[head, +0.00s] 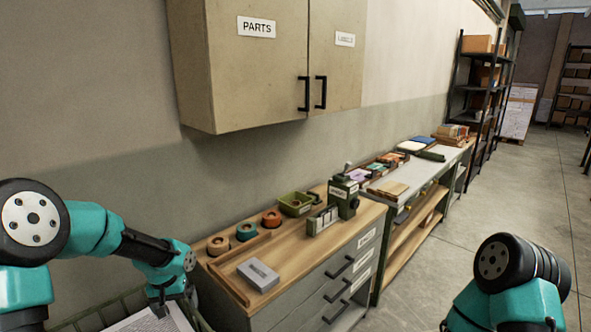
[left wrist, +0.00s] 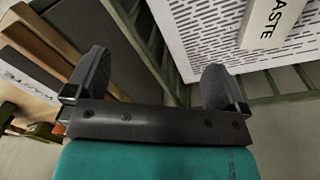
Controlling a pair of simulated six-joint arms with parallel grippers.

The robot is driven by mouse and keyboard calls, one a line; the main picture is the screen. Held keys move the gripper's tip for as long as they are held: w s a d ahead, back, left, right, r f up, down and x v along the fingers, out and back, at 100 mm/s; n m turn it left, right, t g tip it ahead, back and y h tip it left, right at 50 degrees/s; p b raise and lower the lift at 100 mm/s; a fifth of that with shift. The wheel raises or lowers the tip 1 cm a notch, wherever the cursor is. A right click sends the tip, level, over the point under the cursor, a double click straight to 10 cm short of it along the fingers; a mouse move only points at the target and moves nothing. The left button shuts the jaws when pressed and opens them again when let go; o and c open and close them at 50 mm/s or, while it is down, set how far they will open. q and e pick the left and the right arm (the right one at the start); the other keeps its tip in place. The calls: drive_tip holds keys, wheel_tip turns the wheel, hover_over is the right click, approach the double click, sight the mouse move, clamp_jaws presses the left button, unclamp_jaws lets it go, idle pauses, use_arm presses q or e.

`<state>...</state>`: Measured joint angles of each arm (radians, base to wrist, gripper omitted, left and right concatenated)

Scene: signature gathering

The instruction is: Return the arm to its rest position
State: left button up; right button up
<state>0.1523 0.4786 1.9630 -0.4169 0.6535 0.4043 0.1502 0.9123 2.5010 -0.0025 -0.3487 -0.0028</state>
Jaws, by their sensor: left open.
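My left arm comes in from the left in the head view, bent over a crate at the bottom left. My left gripper (head: 160,307) points down at the crate. In the left wrist view the two dark fingers of my left gripper (left wrist: 156,82) stand wide apart with nothing between them. Below lies the green slatted crate (left wrist: 137,22) with a white printed sheet (left wrist: 203,38) in it and a label ending in "ASTE" (left wrist: 268,22). Of my right arm, only upper links show at the lower right; its gripper is out of view.
The wooden workbench (head: 262,247) right of my left gripper bears a grey box (head: 258,274), tape rolls (head: 218,245), a green bin (head: 297,204) and a green device (head: 343,196). A wall cabinet (head: 240,75) hangs above. The floor (head: 440,250) at right is open.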

use_arm(q)
drive_tip(key=s+d+f+m+t+h, duration=0.1)
drive_tip(key=s+d+f+m, duration=0.15)
drive_tip(key=d, duration=0.85)
drive_tip(key=s+d+f+m+h, duration=0.1)
drive_tip(key=d+f+m, duration=0.2)
drive_tip(key=d, duration=0.8)
drive_tip(key=s+a+f+n, duration=0.2)
drive_tip(key=s+a+f, duration=0.1)
drive_tip(key=s+f, duration=0.5)
drive_tip(key=s+a+f+n, duration=0.2)
drive_tip(key=s+a+f, duration=0.1)
drive_tip(key=s+f, duration=0.5)
wheel_tip(320, 180, down, 2)
drive_tip(key=shift+s+f+g+h, duration=0.1)
drive_tip(key=shift+s+g+h, duration=0.25)
drive_tip(key=shift+g+h, duration=0.05)
drive_tip(key=shift+n, duration=0.25)
